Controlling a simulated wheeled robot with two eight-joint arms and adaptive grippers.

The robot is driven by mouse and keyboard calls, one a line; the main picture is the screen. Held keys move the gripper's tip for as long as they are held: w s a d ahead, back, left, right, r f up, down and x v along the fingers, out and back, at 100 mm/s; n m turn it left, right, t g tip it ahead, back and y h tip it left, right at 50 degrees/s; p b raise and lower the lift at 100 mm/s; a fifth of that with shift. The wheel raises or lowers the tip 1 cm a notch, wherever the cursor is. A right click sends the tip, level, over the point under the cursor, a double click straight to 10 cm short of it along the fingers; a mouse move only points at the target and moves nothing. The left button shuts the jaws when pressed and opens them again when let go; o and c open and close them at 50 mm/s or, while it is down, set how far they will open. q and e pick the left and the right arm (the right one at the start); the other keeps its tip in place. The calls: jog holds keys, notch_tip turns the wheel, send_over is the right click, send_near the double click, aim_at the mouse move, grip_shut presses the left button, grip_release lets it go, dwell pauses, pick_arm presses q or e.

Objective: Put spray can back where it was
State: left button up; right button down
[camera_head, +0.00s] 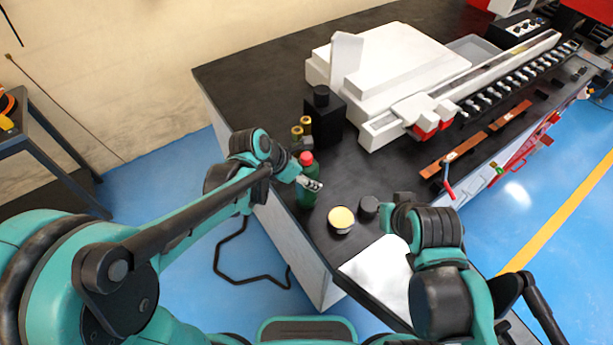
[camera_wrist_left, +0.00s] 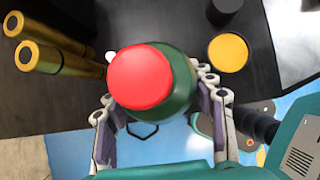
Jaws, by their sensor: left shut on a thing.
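The spray can is a green can with a red cap (camera_head: 306,158), near the left front edge of the dark table. My left gripper (camera_head: 310,184) is shut on its green body, with a finger showing across the front. In the left wrist view the red cap (camera_wrist_left: 141,77) faces the camera and the green body (camera_wrist_left: 181,82) sits between the two fingers. The can looks about upright. I cannot tell whether its base touches the table. My right arm comes in at the lower right, but its fingers do not show.
Two brass cylinders (camera_wrist_left: 50,60) and a black box (camera_head: 322,118) stand just behind the can. A yellow-topped tin (camera_head: 341,219) and a small dark cylinder (camera_head: 369,206) stand to its right. The white machine (camera_head: 400,65) fills the table's back. Table edge is close.

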pick_arm(q)
jog(key=shift+s, duration=0.1)
jog(key=shift+f, duration=0.15)
jog(key=o, duration=1.6)
